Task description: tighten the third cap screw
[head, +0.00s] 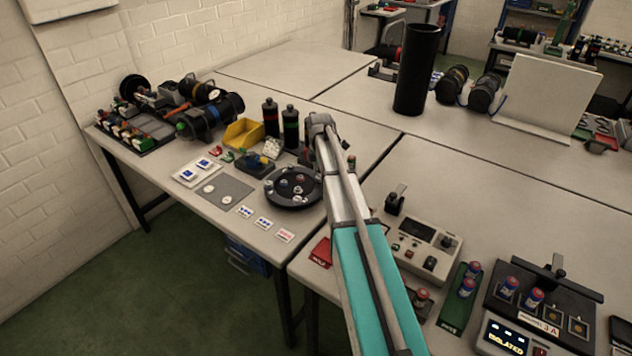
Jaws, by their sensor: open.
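A round black disc-like piece (293,199) lies on the near bench, just left of my arm. Several small silvery and reddish pieces show on it. They may be cap screws, but they are too small to tell which is the third or how far in any sits. My arm reaches up from the bottom of the head view and ends in a grey joint just above and right of the disc. I cannot make out my gripper's fingers; they are out of view or hidden by the arm.
Two dark bottles (270,117) and a yellow bin (243,133) stand behind the disc. A grey mat (232,187) and small cards lie left of it. A grey control box (420,244) stands right of my arm. A tall black cylinder (416,70) stands on the back bench.

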